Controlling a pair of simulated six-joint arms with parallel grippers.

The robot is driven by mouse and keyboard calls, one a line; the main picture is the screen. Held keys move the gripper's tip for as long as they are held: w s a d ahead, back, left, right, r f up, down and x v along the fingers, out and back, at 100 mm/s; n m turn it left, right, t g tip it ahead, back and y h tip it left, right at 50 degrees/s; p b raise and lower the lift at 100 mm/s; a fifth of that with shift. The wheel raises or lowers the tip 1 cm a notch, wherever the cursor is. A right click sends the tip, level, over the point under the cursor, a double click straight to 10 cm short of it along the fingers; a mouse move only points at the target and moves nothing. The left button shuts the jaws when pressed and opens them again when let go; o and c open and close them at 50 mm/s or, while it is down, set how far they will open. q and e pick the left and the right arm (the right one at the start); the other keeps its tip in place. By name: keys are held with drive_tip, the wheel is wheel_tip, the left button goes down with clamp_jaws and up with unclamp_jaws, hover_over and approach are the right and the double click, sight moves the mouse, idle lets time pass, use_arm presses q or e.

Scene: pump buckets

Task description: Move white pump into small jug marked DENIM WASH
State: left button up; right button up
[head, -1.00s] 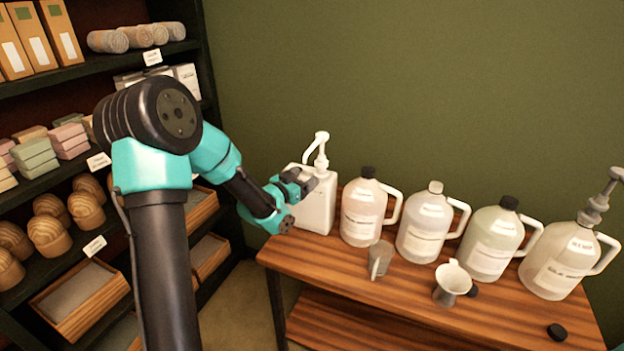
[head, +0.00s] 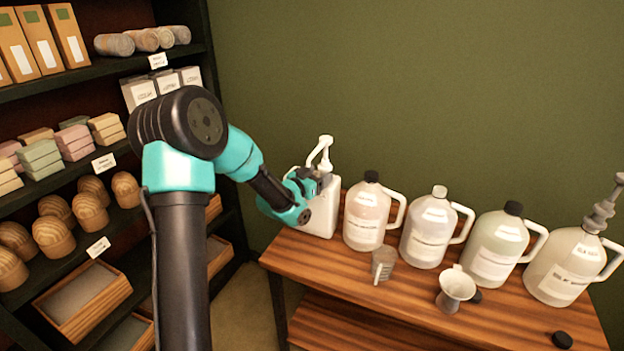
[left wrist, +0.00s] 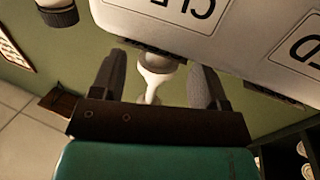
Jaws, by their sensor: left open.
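The white pump (head: 322,157) stands upright in the square white container (head: 322,210) at the left end of the bench. My left gripper (head: 312,184) is at that container's upper left side, below the pump's spout. In the left wrist view, the open fingers (left wrist: 158,88) lie on either side of the pump (left wrist: 160,72), with gaps showing. The container (left wrist: 215,35) fills the upper part there. Handled jugs (head: 367,215), (head: 430,230) and (head: 497,245) stand in a row to the right. Their labels are too small to read, so I cannot tell which is DENIM WASH. My right gripper is not in view.
A grey pump (head: 602,205) stands in the rightmost jug (head: 565,265). A grey cup (head: 383,262), a funnel-like cup (head: 455,285) and a loose black cap (head: 562,340) sit on the front of the wooden bench (head: 350,290). Stocked shelves (head: 110,155) stand at left.

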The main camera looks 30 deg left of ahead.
sight(322, 172)
use_arm(q)
drive_tip(key=shift+w+d, duration=0.15)
drive_tip(key=shift+w, duration=0.75)
drive_tip(key=shift+w+d, duration=0.15)
drive_tip(key=shift+w, duration=0.75)
drive_tip(key=shift+c, duration=0.4)
drive_tip(key=c, duration=1.1)
